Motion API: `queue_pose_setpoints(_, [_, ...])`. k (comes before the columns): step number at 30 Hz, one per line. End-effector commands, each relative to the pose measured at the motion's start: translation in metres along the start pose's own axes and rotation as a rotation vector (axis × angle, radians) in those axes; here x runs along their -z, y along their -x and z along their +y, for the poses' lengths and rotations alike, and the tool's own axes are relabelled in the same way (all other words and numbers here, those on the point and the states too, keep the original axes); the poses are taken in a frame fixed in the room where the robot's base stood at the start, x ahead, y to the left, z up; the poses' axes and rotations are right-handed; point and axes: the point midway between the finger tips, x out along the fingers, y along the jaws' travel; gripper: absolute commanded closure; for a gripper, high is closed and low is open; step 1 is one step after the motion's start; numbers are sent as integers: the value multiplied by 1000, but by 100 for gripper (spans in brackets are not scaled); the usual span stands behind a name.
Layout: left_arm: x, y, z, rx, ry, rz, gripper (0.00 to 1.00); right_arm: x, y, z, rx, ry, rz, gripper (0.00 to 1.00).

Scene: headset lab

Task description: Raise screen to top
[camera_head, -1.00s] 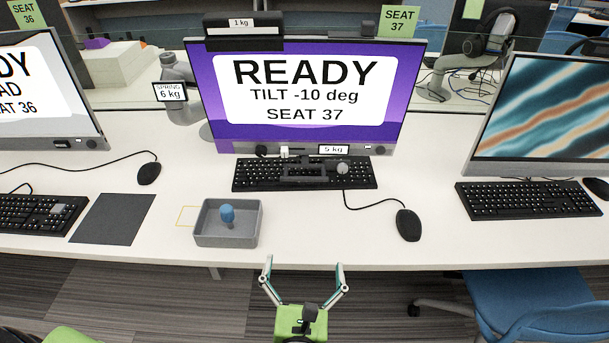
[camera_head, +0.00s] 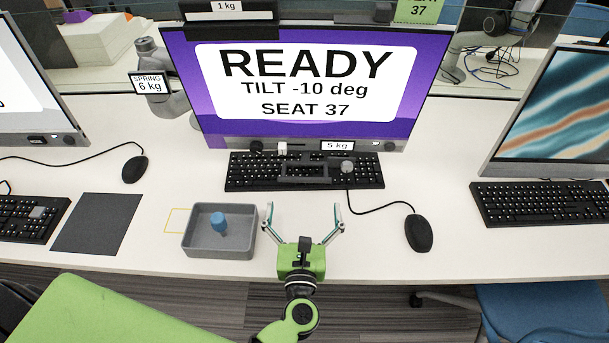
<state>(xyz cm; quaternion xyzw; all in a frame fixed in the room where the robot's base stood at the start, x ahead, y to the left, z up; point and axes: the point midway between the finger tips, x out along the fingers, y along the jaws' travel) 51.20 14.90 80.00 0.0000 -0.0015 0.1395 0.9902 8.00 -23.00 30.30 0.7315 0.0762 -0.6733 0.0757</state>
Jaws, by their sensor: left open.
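The screen (camera_head: 310,128) stands at the middle of the desk, with a purple picture reading READY, TILT -10 deg, SEAT 37. A grey arm (camera_head: 172,100) shows behind its left edge, with a tag reading SPRING 6 kg (camera_head: 148,84). A dark handle-like bar (camera_head: 303,170) hangs below the screen's lower edge, in front of the keyboard, near a 5 kg label (camera_head: 337,145). My left gripper (camera_head: 303,212) is open and empty, over the desk's front part, apart from the screen and the bar. My right gripper is not in view.
A grey tray (camera_head: 190,243) holding a blue object (camera_head: 218,222) is just left of my gripper. A black keyboard (camera_head: 240,170) lies under the screen, a mouse (camera_head: 418,233) to the right. Other screens stand at both sides. A blue chair (camera_head: 540,308) is at lower right.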

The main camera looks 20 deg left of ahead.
Motion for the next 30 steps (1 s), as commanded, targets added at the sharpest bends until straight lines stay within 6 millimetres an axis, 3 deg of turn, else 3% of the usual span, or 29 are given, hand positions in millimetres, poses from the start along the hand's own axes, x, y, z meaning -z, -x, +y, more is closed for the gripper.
queue_pose_setpoints(6, [-3,-48,0,0,-2,-3,0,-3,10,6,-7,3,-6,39])
queue_pose_setpoints(12, [-1,-76,0,0,-1,-1,0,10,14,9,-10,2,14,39])
queue_pose_setpoints(26, [0,-88,0,0,-1,0,0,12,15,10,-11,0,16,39])
queue_pose_setpoints(30, [0,-88,0,0,-1,0,34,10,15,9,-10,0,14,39])
